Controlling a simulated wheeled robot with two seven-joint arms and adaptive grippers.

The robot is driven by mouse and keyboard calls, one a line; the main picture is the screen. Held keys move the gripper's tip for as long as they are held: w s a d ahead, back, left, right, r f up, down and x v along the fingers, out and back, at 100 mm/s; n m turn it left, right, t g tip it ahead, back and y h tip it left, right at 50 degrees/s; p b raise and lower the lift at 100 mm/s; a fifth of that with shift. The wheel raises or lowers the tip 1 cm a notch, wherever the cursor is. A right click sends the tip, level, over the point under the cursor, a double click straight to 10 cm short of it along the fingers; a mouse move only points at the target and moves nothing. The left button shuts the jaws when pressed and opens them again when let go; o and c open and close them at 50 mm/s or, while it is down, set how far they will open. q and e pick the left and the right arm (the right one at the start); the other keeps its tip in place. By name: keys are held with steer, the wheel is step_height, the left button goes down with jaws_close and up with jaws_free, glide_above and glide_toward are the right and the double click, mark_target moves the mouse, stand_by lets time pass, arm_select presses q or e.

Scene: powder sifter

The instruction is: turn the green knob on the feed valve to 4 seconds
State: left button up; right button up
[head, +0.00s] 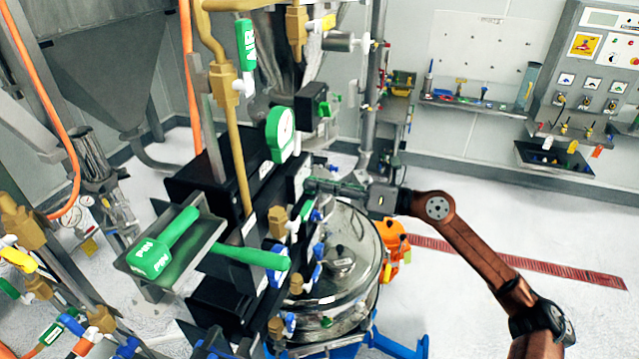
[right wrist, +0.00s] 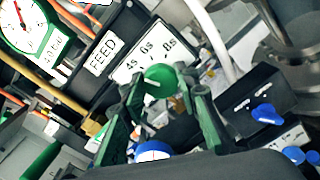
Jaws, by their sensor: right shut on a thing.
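The green knob (right wrist: 160,84) sits on the feed valve panel below a white label (right wrist: 140,57) with 4s, 6s and 8s marks. A white pointer line shows on the knob's face; which mark it points to is hard to tell. My right gripper (right wrist: 163,92) has a finger on each side of the knob and is shut on it. In the head view my right gripper (head: 318,186) reaches the panel from the right, and the knob is hidden there. My left gripper is not in view.
A green-rimmed gauge (head: 280,134) stands above the panel. Blue-handled valves (head: 303,250) lie below it, over a round steel vessel (head: 345,255). Open floor lies to the right.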

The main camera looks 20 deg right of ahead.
steer(key=shift+r+m, duration=0.1)
steer(key=shift+m, duration=0.2)
steer(key=o, duration=1.1)
steer(key=shift+o, duration=0.2)
steer(key=v, duration=1.2)
